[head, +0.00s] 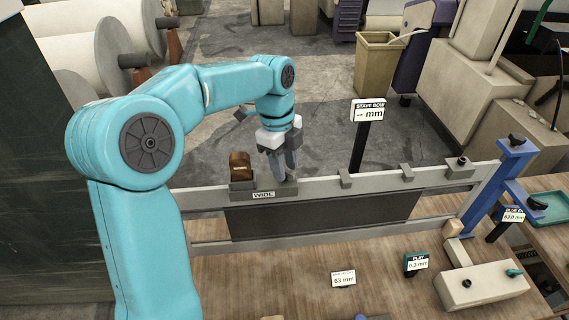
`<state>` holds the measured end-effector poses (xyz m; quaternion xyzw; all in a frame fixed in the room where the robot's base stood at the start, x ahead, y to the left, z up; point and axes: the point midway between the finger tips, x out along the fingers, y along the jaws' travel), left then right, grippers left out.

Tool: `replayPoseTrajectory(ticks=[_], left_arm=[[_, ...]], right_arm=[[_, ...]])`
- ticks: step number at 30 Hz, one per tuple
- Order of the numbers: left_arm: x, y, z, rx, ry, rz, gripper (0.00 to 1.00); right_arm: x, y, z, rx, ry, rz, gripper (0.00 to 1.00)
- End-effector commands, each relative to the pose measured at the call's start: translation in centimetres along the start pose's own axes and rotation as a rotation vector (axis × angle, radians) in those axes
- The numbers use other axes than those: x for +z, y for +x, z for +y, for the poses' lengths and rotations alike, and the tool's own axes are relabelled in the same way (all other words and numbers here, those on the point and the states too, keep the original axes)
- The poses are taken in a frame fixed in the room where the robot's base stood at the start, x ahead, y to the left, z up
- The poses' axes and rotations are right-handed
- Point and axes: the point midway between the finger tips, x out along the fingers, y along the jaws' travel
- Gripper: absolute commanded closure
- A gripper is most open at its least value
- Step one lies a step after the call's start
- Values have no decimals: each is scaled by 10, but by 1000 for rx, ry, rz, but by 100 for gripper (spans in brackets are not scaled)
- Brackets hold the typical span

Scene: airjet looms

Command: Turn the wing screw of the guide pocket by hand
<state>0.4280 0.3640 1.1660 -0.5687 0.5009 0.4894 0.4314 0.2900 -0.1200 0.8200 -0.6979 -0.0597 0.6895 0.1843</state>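My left arm reaches in from the left, and its gripper (283,177) points down at the top rail of the frame. Its grey fingers look close together just above the right part of a grey block (262,192) labelled "WIDE". I cannot tell whether they are shut or touching anything. A brown piece (240,166) stands on the left part of this block, which looks like the guide pocket. I cannot make out the wing screw; the fingers may hide it. My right gripper is out of view.
The long metal frame (325,187) with a dark panel (330,215) stands on a wooden table (270,285). A "STAVE BOW" sign (368,110) rises behind it. A blue clamp post (485,190) and a beige box (482,285) are at the right.

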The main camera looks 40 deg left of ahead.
Motion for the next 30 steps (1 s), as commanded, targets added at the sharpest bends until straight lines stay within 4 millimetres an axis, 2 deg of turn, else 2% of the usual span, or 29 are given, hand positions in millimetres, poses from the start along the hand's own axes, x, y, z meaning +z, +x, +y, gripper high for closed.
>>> replayPoseTrajectory(ticks=[7, 14, 15, 24, 30], left_arm=[[0, -2, 0, 1, 2, 0, 64], [-4, -27, 0, 2, 2, 0, 64], [-4, -27, 0, 1, 3, 0, 64], [-8, -55, 0, 1, 2, 0, 64], [-9, -60, 0, 3, 2, 0, 64]], right_arm=[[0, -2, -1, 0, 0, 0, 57], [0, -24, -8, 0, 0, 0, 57], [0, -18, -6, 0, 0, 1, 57], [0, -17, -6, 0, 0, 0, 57], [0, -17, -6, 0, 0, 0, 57]])
